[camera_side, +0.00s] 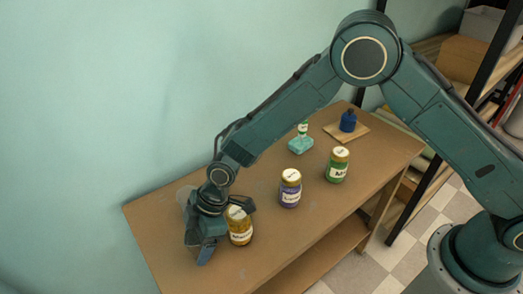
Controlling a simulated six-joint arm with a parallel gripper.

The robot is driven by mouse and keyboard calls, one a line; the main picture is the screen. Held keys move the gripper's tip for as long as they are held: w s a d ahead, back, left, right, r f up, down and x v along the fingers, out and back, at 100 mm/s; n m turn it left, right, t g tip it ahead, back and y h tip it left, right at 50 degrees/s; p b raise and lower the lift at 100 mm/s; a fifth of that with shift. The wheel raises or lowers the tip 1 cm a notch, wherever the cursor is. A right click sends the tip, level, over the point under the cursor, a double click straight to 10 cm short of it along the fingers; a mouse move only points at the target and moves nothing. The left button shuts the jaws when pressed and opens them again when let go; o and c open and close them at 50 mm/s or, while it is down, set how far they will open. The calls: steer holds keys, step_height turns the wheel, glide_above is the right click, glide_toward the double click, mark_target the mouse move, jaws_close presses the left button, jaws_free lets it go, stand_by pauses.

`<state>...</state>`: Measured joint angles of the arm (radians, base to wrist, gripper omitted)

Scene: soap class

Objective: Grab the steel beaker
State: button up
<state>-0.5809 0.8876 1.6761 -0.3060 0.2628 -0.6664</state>
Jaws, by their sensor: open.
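My gripper (224,230) is low over the left end of the wooden table and is open. One finger reaches down at the left, and a dark part reaches over the top of a jar with amber contents (241,233). I cannot tell whether the gripper touches this jar. A pale grey rounded thing (186,195) shows just behind and left of my gripper, and it may be the steel beaker. My gripper and wrist hide most of it, so its shape and its distance from the fingers are unclear.
The table (270,245) also bears a purple jar (290,190), a green jar (337,168) and a teal bottle (301,144). A blue bottle (348,122) stands on a wooden board (361,134). The table's front middle is clear. A wall runs behind, and shelves stand at the right.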

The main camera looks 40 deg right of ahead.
steer(key=shift+a+f, duration=0.1)
steer(key=shift+f, duration=0.1)
stand_by(0.4)
steer(key=c, duration=1.1)
steer(key=shift+o, duration=0.2)
steer(key=shift+r, duration=0.1)
step_height(320, 180, up, 20)
stand_by(0.3)
